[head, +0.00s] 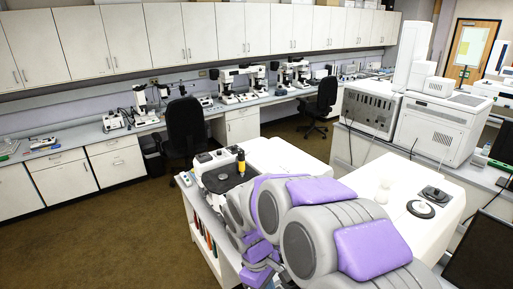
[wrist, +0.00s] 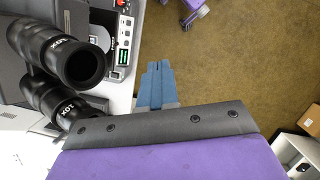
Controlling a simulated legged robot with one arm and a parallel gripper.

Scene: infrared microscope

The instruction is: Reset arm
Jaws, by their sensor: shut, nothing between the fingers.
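My gripper (wrist: 158,68) shows in the wrist view as two blue fingers pressed together, shut and empty. It points over the brown floor beside the edge of a white surface. Black 10X eyepieces (wrist: 77,62) of a microscope stand close on the left of the fingers, apart from them. My grey and purple arm fills the lower middle of the head view, and it hides the gripper there. In the head view a microscope-like instrument (head: 222,174) with a yellow cylinder stands on the white bench just left of my arm.
Black chairs (head: 184,126) and a long counter with microscopes line the back. The carpet (head: 90,215) at left is clear.

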